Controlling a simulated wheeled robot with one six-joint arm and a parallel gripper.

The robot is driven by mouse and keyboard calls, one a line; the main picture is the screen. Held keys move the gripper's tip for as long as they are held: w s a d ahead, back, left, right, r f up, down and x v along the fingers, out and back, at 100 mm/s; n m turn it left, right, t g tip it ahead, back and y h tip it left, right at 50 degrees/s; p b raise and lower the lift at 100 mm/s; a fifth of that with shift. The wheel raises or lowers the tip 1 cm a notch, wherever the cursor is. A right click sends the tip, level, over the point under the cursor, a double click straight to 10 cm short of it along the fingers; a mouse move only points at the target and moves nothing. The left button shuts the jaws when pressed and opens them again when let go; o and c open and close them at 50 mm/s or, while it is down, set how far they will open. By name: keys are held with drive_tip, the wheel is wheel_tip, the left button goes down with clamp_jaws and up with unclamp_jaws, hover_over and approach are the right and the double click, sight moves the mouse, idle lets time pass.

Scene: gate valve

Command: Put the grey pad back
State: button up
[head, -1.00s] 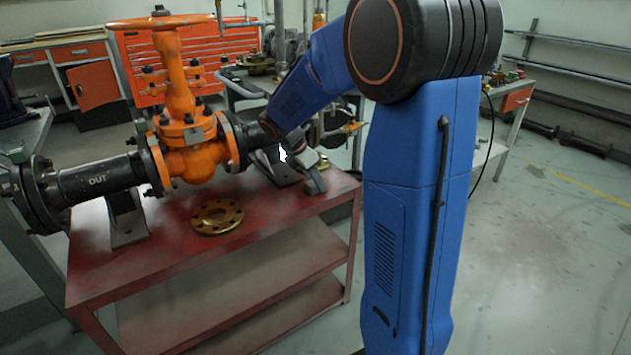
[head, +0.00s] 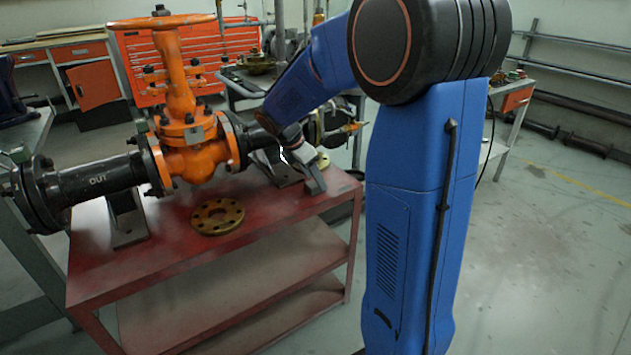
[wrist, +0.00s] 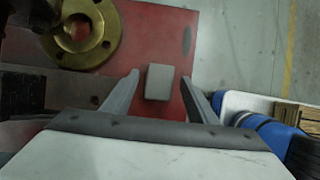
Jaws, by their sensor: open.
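The grey pad (wrist: 160,82) is a small rounded block lying on the red table top in the wrist view. My gripper (wrist: 161,76) is open, with one finger on each side of the pad and a gap showing on both sides. I cannot tell how far the fingertips are above the table. In the head view my gripper (head: 318,184) points down over the right end of the red table (head: 175,235). The pad cannot be made out there.
A dark oval mark (wrist: 187,40) shows on the red surface near its edge. A brass flange (wrist: 82,32) is at upper left in the wrist view. Another view shows a brass flange (head: 217,216) before the orange valve (head: 190,135). Black pipe (head: 97,180) runs beside it.

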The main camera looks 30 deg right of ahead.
drive_tip(key=v, duration=1)
drive_tip(key=s+a+f+m+t+y, duration=0.1)
drive_tip(key=s+a+m, duration=0.2)
drive_tip(key=s+m, duration=0.3)
drive_tip(key=s+a+f+m+t+y, duration=0.2)
drive_tip(key=s+a+m, duration=0.2)
drive_tip(key=s, duration=1)
drive_tip(key=s+a+f+m+t+y, duration=0.1)
drive_tip(key=s+a+m+y, duration=0.1)
drive_tip(key=s+m, duration=0.6)
drive_tip(key=shift+s+a+f+t, duration=0.3)
drive_tip(key=shift+s+a, duration=0.5)
drive_tip(key=shift+s, duration=0.2)
